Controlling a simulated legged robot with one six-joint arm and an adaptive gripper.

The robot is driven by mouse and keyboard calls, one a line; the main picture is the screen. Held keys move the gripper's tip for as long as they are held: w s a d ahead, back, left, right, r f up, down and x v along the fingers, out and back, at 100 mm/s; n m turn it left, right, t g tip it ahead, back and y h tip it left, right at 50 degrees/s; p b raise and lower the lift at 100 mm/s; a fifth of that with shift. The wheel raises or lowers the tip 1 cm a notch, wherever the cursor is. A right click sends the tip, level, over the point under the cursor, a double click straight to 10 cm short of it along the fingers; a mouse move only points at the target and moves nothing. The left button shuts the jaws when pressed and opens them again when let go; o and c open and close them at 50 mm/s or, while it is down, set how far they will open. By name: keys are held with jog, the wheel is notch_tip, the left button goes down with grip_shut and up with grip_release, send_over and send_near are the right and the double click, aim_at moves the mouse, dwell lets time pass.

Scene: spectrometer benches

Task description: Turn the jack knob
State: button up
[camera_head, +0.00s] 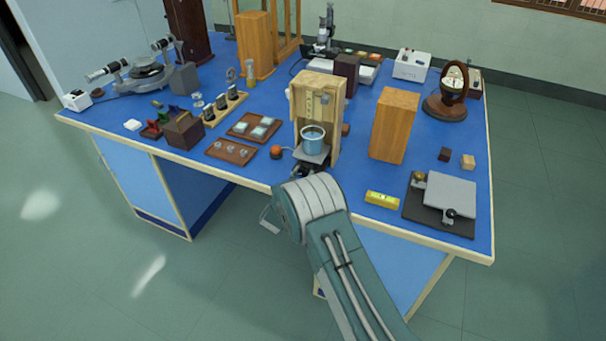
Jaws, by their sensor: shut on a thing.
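A small jack with a grey top plate (312,154) stands at the foot of an upright wooden stand (331,112) near the table's front edge. A light-blue cup (313,142) sits on the plate. My arm reaches up from the lower right, and my gripper (306,170) is at the front of the jack, low down at the table edge. It is shut on the jack knob, as far as its place shows. The knob and the fingertips are mostly hidden behind my wrist.
A small orange-topped item (276,152) sits just left of the jack. A wooden block (394,125) stands to the right. A yellow level (382,199) and a grey plate on a black base (449,191) lie front right. Trays of samples (231,152) are at left.

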jog(key=shift+a+m, duration=0.15)
jog(key=shift+m, duration=0.85)
jog(key=o, duration=1.2)
jog(key=v, duration=1.2)
